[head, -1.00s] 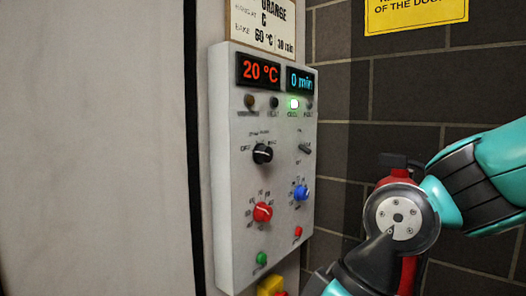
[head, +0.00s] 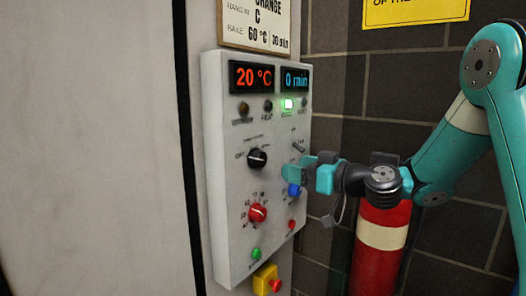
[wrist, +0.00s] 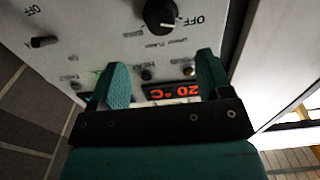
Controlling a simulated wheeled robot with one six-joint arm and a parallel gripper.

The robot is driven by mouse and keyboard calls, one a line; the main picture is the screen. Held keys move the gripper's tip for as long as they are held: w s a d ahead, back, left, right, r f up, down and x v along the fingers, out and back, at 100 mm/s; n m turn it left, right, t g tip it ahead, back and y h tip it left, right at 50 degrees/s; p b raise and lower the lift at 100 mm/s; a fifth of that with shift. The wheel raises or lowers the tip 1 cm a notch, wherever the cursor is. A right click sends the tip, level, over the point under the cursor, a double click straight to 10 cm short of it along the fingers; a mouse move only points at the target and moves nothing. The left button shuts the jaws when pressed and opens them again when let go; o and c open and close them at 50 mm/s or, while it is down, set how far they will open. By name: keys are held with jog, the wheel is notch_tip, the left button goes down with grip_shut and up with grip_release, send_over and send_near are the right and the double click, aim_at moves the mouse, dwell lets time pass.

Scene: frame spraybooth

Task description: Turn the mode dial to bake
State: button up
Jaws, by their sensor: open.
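The mode dial (head: 257,159) is a black round knob on the left half of the grey control panel (head: 228,205). Its white mark points left, toward the OFF label. It also shows at the top of the wrist view (wrist: 160,14), beyond my fingertips. My gripper (head: 300,171), with teal fingers, is in front of the panel, to the right of the dial and apart from it. In the wrist view my gripper (wrist: 163,72) has its two fingers spread, with nothing between them but the panel behind. The fingers partly hide the panel's right side.
A red knob (head: 257,213) and a blue knob (head: 294,190) sit lower on the panel. A small toggle (head: 298,147) is above my fingers. A lit green lamp (head: 287,104) is under the displays. A red cylinder (head: 381,265) stands at the right.

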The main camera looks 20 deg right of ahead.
aim_at(263, 160)
jog(key=p+x, duration=0.4)
jog(key=x, duration=0.5)
jog(key=shift+w+a+r+p, duration=0.15)
jog(key=shift+w+a+p, duration=0.1)
jog(key=shift+p, duration=0.15)
jog(key=shift+w+a, duration=0.2)
jog(key=shift+w, duration=0.1)
jog(key=c, duration=0.9)
